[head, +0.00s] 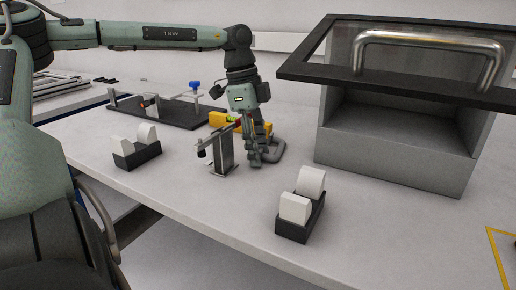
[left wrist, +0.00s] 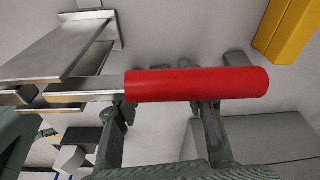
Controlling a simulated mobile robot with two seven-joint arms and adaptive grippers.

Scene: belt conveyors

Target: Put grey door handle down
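A red lever grip (left wrist: 195,84) crosses in front of the fingers. My right gripper is not in view.
A metal clamp stand (head: 223,155) is close left of the gripper. A yellow block (head: 256,129) is behind it. Two dispensers with white rolls (head: 137,148) (head: 300,210) stand left and front right. A grey box (head: 395,150) with a dark-framed lid fills the right.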

